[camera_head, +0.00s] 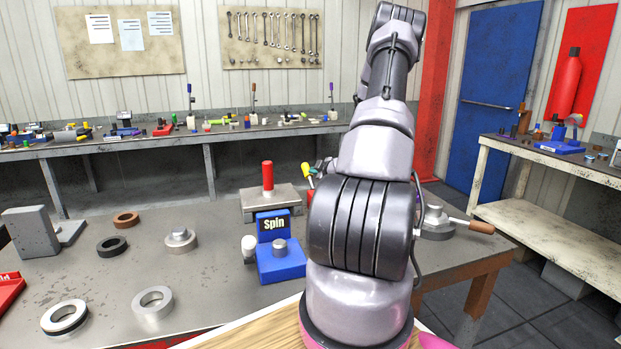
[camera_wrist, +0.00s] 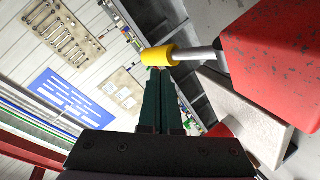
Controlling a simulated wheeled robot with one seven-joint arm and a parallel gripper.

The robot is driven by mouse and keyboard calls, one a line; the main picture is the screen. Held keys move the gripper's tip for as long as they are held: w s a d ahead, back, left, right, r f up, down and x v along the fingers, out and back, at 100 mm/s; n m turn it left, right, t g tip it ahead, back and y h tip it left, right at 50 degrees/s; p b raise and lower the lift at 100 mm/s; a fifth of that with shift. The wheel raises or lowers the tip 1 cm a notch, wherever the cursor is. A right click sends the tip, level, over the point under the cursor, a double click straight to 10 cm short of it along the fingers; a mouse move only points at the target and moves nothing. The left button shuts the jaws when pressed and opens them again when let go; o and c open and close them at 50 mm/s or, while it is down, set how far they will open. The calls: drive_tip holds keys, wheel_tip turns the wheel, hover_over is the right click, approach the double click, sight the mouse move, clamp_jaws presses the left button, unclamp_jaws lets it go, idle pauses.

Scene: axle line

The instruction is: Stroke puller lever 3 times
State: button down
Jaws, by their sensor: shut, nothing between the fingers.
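The lever, a grey rod (camera_wrist: 198,54) with a yellow grip (camera_wrist: 160,56), sticks out from a red, scuffed body (camera_wrist: 278,45) in the wrist view. I take it for the puller lever. A small yellow grip (camera_head: 306,169) shows in the head view just left of my arm, with most of its machine hidden behind the arm. My gripper (camera_wrist: 161,72) has dark green fingers, shut together and empty. In the wrist view their tips are right at the underside of the yellow grip; I cannot tell whether they touch it.
A blue "Spin" box (camera_head: 280,262) stands left of my arm, near a grey block with a red post (camera_head: 268,176). A grey hub with a brown-handled lever (camera_head: 438,222) sits to the right. Several rings lie on the bench (camera_head: 215,290), which has clear room at centre left.

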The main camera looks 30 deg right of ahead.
idle(0.4)
drive_tip(key=shift+w+f, duration=0.2)
drive_tip(key=shift+f, duration=0.15)
drive_tip(key=shift+w+d+f, duration=0.1)
drive_tip(key=shift+w+f, duration=0.15)
drive_tip(key=shift+f, duration=0.35)
drive_tip(key=shift+w+d+f, duration=0.1)
drive_tip(key=shift+w+f, duration=0.2)
drive_tip(key=shift+f, duration=0.3)
drive_tip(key=shift+w+f, duration=0.25)
drive_tip(key=shift+f, duration=0.35)
idle(2.3)
drive_tip(key=shift+s+a+r, duration=0.1)
drive_tip(key=shift+s+r, duration=0.25)
drive_tip(key=shift+r, duration=0.35)
drive_tip(key=shift+s+a+r, duration=0.1)
drive_tip(key=shift+s+r, duration=0.2)
drive_tip(key=shift+r, duration=0.4)
drive_tip(key=shift+s+r, duration=0.35)
drive_tip(key=shift+r, duration=0.35)
drive_tip(key=shift+s+a+r, duration=0.1)
drive_tip(key=shift+s+r, duration=0.25)
drive_tip(key=shift+r, duration=0.4)
drive_tip(key=shift+s+a+r, duration=0.1)
drive_tip(key=shift+s+r, duration=0.25)
drive_tip(key=shift+r, duration=0.4)
drive_tip(key=shift+s+a+r, duration=0.1)
drive_tip(key=shift+s+r, duration=0.25)
drive_tip(key=shift+r, duration=0.4)
